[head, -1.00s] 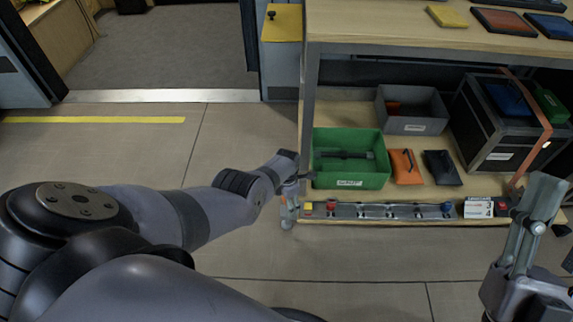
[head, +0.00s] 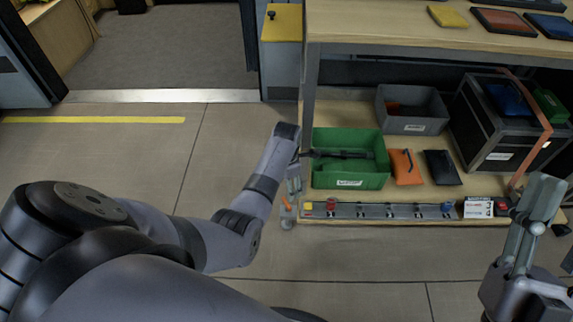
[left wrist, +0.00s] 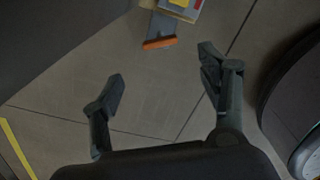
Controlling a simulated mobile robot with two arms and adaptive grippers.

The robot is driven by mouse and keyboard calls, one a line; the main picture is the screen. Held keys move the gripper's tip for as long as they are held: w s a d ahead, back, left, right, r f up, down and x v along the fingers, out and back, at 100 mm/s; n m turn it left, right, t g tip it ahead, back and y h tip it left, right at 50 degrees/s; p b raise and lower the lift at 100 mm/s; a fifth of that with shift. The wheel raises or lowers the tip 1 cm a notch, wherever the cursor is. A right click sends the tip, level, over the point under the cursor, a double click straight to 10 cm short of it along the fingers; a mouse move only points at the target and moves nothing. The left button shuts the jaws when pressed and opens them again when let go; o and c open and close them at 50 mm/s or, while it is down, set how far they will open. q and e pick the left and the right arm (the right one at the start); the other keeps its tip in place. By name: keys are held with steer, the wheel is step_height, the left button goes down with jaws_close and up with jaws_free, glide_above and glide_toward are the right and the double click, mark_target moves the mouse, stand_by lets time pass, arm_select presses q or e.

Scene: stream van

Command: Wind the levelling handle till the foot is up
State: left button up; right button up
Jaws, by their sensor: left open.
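The levelling handle shows its orange grip (head: 286,200) low at the left front corner of the shelf unit. In the left wrist view, the orange grip (left wrist: 160,43) sits at the end of a grey flat piece, beyond and between my fingertips. My left gripper (head: 300,166) is beside the shelf's front post, close above the handle. In the left wrist view it (left wrist: 160,78) is open, with bare floor between its fingers and nothing held.
A green bin (head: 350,181), a grey bin (head: 413,125) and a black case (head: 490,135) stand on the lower shelf. A strip with coloured knobs (head: 375,211) runs along its front edge. The floor (head: 130,150) left of the shelf is clear.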

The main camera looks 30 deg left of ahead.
arm_select(q)
steer(key=shift+r, duration=0.6)
steer(key=shift+c, duration=0.5)
